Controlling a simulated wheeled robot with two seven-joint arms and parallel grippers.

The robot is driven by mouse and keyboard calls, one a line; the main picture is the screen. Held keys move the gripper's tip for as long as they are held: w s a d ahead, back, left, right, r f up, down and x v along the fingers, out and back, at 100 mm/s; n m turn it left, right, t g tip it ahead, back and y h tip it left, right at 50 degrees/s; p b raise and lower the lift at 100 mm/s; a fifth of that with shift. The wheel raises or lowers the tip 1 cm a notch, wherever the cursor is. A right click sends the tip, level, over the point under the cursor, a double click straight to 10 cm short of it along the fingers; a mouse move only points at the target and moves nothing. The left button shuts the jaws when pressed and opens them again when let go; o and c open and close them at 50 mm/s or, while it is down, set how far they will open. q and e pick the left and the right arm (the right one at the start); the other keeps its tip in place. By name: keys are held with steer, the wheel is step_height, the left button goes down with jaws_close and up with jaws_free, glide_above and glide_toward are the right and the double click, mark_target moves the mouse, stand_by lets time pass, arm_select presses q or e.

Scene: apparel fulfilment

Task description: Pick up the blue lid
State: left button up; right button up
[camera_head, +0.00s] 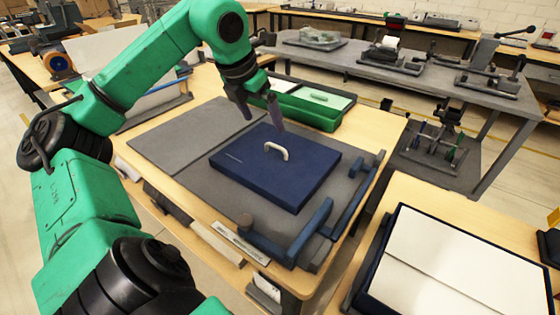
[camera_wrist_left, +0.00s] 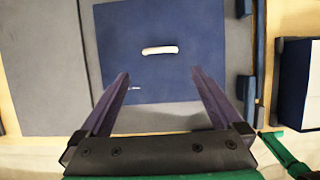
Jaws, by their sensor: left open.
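The blue lid (camera_head: 270,172) is a flat dark blue square panel with a white handle (camera_head: 277,149) on top. It lies on a grey mat on the wooden table. My left gripper (camera_head: 264,118) is above the lid's far side, its two fingers pointing down, open and empty. In the left wrist view the lid (camera_wrist_left: 180,80) lies ahead of the spread fingers (camera_wrist_left: 160,90), and the white handle (camera_wrist_left: 160,50) shows beyond and between the fingertips. The fingers appear apart from the handle. My right gripper is not in view.
Blue guide blocks (camera_head: 310,231) stand along the mat's right and near edges. A green tray (camera_head: 312,112) with compartments sits behind the lid. A dark blue box with white sheets (camera_head: 450,262) is on the table at right. The grey mat's left part (camera_head: 180,135) is clear.

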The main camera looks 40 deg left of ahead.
mark_target(275, 147)
arm_select(q)
steer(key=x, duration=1.2)
steer(key=shift+f, duration=0.15)
steer(key=c, duration=1.1)
